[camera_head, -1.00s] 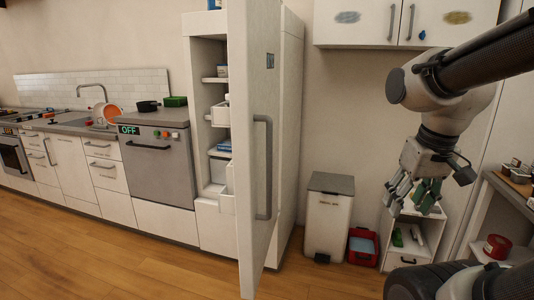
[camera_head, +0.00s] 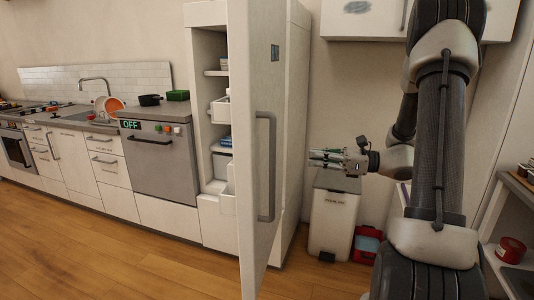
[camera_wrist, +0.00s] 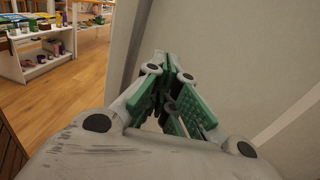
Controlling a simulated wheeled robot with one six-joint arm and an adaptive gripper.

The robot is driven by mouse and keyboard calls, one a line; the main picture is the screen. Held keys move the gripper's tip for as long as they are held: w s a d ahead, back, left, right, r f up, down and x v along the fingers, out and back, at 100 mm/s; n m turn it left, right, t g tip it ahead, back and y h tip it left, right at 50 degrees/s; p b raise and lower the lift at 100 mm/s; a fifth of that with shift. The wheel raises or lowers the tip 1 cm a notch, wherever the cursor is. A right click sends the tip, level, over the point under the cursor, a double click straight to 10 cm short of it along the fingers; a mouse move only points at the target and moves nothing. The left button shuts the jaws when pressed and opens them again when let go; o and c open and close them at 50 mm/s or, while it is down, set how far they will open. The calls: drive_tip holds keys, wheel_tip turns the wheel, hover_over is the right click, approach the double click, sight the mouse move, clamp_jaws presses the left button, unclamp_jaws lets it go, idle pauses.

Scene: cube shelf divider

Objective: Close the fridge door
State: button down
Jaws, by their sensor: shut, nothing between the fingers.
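My gripper (camera_head: 312,158) is to the right of the door, pointing left, at about handle height. It looks shut and empty, and a gap to the door appears in the head view. In the wrist view my gripper's green-padded fingers (camera_wrist: 170,62) are together, with a large pale surface filling the right side; I cannot tell which surface.
A white bin (camera_head: 333,215) and a red crate (camera_head: 367,245) stand right of the fridge, below my arm. A dishwasher (camera_head: 160,165) and counter run to the left. Open wooden floor (camera_head: 140,260) lies in front.

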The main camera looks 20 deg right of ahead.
sight(261, 153)
drive_tip(key=x, duration=1.4)
drive_tip(key=shift+s+a+r, duration=0.2)
drive_tip(key=shift+s+r, duration=0.1)
